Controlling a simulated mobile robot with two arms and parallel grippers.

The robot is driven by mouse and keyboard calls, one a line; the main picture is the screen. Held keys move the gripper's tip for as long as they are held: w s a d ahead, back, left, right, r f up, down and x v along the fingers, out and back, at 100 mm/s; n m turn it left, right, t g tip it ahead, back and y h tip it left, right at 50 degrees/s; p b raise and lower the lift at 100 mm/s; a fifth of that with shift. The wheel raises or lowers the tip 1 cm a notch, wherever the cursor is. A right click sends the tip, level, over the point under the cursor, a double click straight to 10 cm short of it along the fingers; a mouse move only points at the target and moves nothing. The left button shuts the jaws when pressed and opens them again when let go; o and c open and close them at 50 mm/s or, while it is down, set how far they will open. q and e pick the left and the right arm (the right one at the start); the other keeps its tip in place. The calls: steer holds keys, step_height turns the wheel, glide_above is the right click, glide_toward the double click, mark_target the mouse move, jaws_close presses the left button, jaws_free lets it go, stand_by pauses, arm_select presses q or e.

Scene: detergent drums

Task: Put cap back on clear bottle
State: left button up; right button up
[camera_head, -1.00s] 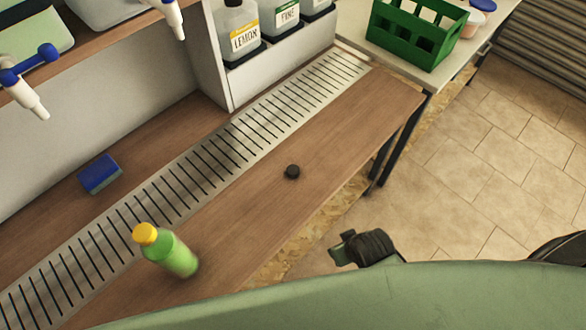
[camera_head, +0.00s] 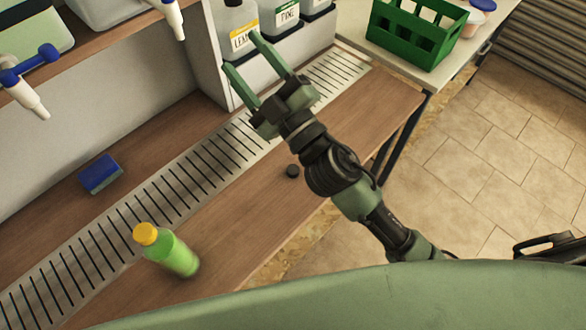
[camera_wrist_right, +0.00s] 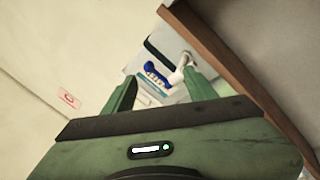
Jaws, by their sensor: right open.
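A small black cap (camera_head: 292,171) lies on the wooden counter, right of the slotted metal strip. My left gripper is not in view.
A green bottle with a yellow cap (camera_head: 174,254) stands at the counter's front left. A blue sponge (camera_head: 100,174) lies behind the slotted strip (camera_head: 150,210). Beside LEMON is a bottle labelled PINE (camera_head: 286,13). A green crate (camera_head: 412,40) stands on the side table.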

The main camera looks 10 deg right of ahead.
steer(key=s+a+r+n+g+y, duration=0.1)
steer(key=s+a+n+g+y, duration=0.5)
steer(key=a+n+g+y, duration=0.6)
steer(key=s+a+f+n+g+h, duration=0.1)
steer(key=s+f+n+g+h, duration=0.1)
steer(key=f+n+g+h, duration=0.4)
steer(key=s+a+f+n+g+h, duration=0.1)
steer(key=s+f+n+g+h, duration=0.2)
steer(key=f+n, duration=0.45)
steer(key=w+d+f+h, duration=0.4)
steer(key=d+f+h, duration=0.35)
steer(key=f, duration=0.25)
steer(key=w+d+h, duration=0.1)
steer(key=d+h, duration=0.1)
steer(key=d, duration=0.2)
steer(key=w+d+f+h, duration=0.1)
steer(key=w+d+h, duration=0.1)
steer(key=d, duration=0.3)
steer(key=w+d+m+t+h, duration=0.1)
steer(key=d+h, duration=0.1)
steer(key=d, duration=0.3)
steer(key=shift+w+d+f+h, duration=0.15)
steer(key=shift+w+f+h, duration=0.1)
steer(key=shift+w+f, duration=0.15)
